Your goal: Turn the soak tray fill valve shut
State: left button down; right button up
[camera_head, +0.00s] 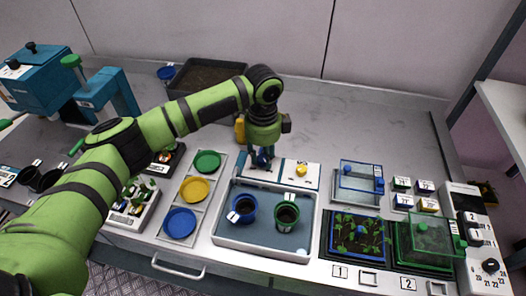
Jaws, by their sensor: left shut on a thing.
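The soak tray (218,238) is a pale, shallow tray near the front middle of the bench, holding water, a blue pot (243,209) and a dark green pot (288,215). A white panel (312,172) stands along its back edge. A blue valve knob (264,161) is on the left part of this panel, and a yellow knob (301,170) on its right. My left gripper (262,157) points down over the panel and is shut on the blue knob. Its fingers partly hide the knob, so its turn angle cannot be read. My right gripper is not in view.
Green, yellow and blue round dishes (195,189) stand in a row left of the soak tray. A dark soil tray (203,77) is behind my arm. Planted trays (357,236) and clear lidded boxes are at the right. The back right of the bench is clear.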

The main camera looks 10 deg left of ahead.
pick_arm(q)
jog(key=m+p, duration=0.2)
jog(key=m, duration=0.1)
jog(key=shift+r, duration=0.15)
jog(key=m+p, duration=0.2)
jog(key=m, duration=0.6)
jog(key=shift+m+p, duration=0.3)
jog(key=shift+p, duration=0.05)
jog(key=m, duration=0.4)
jog(key=shift+m, duration=0.4)
jog(key=c, duration=0.9)
grip_release()
